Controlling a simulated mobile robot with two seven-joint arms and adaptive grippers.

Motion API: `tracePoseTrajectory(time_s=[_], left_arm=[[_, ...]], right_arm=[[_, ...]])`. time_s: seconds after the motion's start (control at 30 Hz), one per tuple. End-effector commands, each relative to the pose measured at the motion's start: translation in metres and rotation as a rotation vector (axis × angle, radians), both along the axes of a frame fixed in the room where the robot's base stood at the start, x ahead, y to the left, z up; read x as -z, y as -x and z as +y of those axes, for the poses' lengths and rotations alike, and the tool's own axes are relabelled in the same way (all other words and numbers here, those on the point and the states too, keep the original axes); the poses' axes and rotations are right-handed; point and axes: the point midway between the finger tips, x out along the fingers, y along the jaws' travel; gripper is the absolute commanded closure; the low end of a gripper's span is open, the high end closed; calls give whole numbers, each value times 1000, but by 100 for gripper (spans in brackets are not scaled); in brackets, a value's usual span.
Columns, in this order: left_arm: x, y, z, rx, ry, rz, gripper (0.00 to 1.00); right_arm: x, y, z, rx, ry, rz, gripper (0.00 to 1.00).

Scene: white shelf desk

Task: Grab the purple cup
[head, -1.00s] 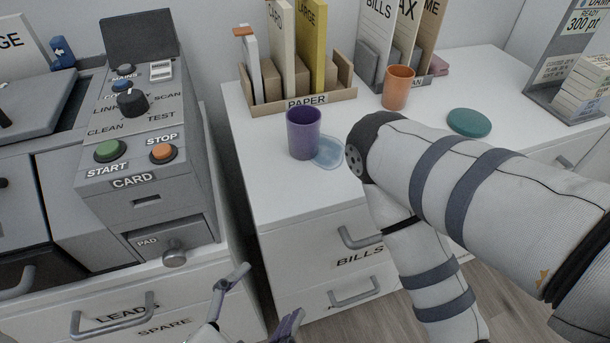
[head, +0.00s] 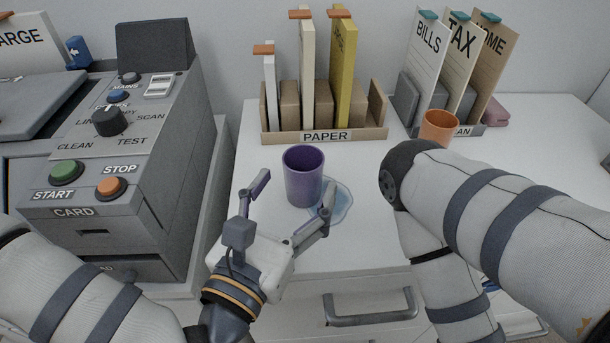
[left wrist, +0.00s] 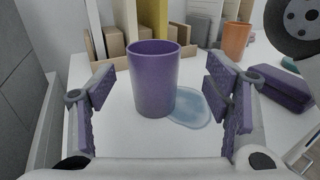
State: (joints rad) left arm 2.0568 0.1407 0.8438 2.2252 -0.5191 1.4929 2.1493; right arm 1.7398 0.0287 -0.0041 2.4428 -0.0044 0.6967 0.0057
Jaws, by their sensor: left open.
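The purple cup (head: 304,178) stands upright on the white desk top, in front of the paper rack. It also shows in the left wrist view (left wrist: 155,80), centred ahead of the fingers. My left gripper (head: 290,204) is open, with its fingers pointing at the cup from the front left. In the left wrist view the purple-padded fingers (left wrist: 160,92) are spread, one to each side of the cup, with gaps between. My right arm comes in from the right in the head view, but its gripper is not visible.
A pale blue spill or flat disc (head: 338,200) lies at the cup's right. The paper rack (head: 325,136) stands behind. An orange cup (head: 438,128) stands at the back right. The grey card machine (head: 110,190) is close on the left.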

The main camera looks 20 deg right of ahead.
Motion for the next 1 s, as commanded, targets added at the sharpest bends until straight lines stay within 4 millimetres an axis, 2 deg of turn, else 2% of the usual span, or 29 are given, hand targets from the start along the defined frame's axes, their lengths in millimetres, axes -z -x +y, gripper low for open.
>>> tracePoseTrajectory(time_s=[0.3, 0.57, 0.83, 1.0], left_arm=[[7, -43, -29, 1, -3, -3, 29], [8, -48, -33, 0, -3, 0, 29], [8, -47, -32, 0, -3, 1, 86], [7, -47, -32, 0, -3, 0, 86]], right_arm=[[-3, -3, 0, 1, 1, -8, 100], [-3, -3, 0, 1, 1, -8, 100], [-3, -3, 0, 1, 1, -8, 100], [-3, -3, 0, 1, 1, -8, 100]])
